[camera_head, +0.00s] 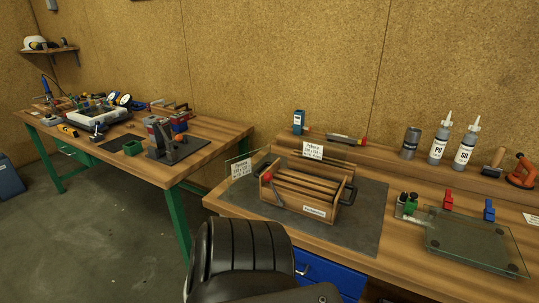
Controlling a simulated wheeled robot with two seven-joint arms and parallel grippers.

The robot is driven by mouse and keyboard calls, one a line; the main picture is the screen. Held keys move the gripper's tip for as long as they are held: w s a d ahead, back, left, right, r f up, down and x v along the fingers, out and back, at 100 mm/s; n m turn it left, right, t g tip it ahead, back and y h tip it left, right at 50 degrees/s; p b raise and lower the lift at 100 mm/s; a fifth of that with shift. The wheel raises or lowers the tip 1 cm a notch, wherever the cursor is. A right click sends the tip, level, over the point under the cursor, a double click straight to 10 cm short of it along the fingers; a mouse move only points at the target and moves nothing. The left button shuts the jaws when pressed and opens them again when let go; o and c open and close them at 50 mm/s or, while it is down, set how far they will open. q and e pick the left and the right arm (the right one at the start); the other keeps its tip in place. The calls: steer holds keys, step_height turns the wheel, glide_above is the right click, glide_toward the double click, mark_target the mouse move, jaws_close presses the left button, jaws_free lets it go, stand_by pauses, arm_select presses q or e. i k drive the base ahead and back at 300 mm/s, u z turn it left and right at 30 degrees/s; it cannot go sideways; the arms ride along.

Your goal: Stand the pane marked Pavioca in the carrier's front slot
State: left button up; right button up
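The wooden carrier (338,214) with several slats and dark handles stands on a dark grey mat on the right bench. A red knob (267,177) is at its left end. A pane with a white label (241,168) stands at the carrier's left, and another white label (313,150) shows behind the carrier. Their print is too small to read surely, so I cannot tell which is marked Pavioca. The front slot looks empty, though its inside is partly hidden. Neither of my grippers is in view.
A glass sheet (465,240) lies at the right, with red (448,200) and blue (489,210) clamps behind it. Bottles (466,147) line the back ledge. The mat (360,235) is bare right of the carrier.

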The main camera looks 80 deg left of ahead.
mark_target(300, 204)
steer(key=u, duration=0.35)
steer(key=i, duration=0.75)
steer(key=u, duration=1.25)
steer(key=i, duration=0.6)
steer(key=u, duration=0.6)
